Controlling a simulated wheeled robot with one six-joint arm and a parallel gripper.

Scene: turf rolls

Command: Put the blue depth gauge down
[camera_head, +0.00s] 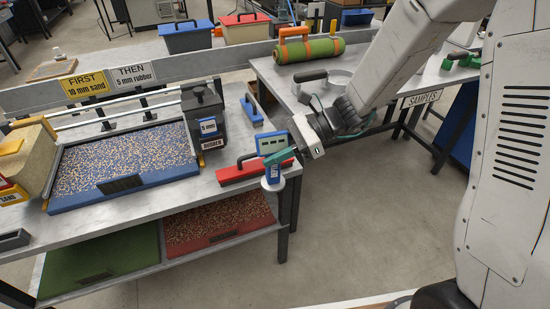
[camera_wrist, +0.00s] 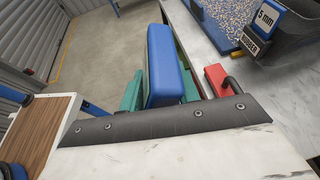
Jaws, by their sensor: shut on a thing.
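My gripper (camera_head: 277,158), with green fingers, is shut on the blue depth gauge (camera_head: 273,172) near the right front corner of the left workbench. In the wrist view the gauge is a blue block (camera_wrist: 165,65) between the green fingers (camera_wrist: 162,92). In the head view a pale round foot (camera_head: 272,184) shows at its lower end. I cannot tell whether the foot touches anything; it appears at or just past the bench's edge. The fingers partly hide the gauge.
A red float with a dark handle (camera_head: 238,173) lies just left of my gripper. A blue tray of granules (camera_head: 120,195) and a dark rubber bin (camera_head: 203,115) stand further left. Open floor lies right.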

